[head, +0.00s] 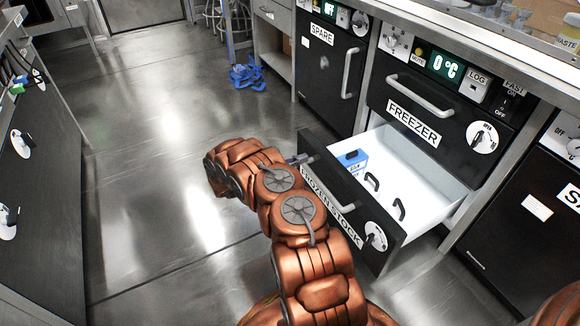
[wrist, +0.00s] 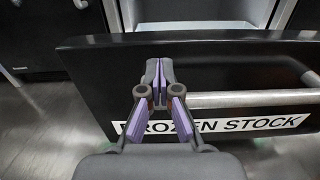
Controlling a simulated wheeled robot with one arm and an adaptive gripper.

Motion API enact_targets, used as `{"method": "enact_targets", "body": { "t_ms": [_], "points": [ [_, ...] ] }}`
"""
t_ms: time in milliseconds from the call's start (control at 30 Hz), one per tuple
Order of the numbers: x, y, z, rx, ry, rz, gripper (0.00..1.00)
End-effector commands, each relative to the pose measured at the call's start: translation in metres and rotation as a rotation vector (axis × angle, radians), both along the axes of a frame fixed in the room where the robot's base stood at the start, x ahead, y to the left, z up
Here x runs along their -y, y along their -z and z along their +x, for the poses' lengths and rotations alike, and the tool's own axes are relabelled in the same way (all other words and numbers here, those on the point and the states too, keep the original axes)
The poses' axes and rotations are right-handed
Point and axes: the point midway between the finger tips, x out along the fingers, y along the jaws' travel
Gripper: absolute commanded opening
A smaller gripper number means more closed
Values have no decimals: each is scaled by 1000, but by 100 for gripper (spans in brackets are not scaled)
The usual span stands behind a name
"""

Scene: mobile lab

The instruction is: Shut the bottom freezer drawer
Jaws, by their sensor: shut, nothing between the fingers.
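The bottom freezer drawer (head: 340,200), with a black front labelled FROZEN STOCK, is pulled well out from under the FREEZER unit. Its white inside shows, holding a blue and white box (head: 350,162) and dark handle-like shapes. In the wrist view the drawer front (wrist: 90,70) fills much of the picture, with its grey bar handle (wrist: 255,98) to the right of my fingers. My gripper (wrist: 157,85) is shut and empty, its fingertips in front of the drawer front near its upper edge. In the head view my gripper (head: 300,159) is at the front's left end. I cannot tell whether it touches.
The upper FREEZER drawer (head: 430,120) is shut, with a 0°C display above it. The SPARE cabinet (head: 325,70) stands to its left, shut. A blue crumpled thing (head: 247,76) lies on the floor. The floor left of my arm is clear up to the black cabinets (head: 45,190).

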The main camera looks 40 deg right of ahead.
Motion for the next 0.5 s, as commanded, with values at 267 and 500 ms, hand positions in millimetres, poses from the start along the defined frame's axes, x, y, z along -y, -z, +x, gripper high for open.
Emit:
{"method": "enact_targets", "body": {
  "t_ms": [267, 500],
  "points": [
    [30, 3, -9, 0, 1, 3, 0],
    [36, 1, -10, 0, -1, 2, 0]
  ]
}}
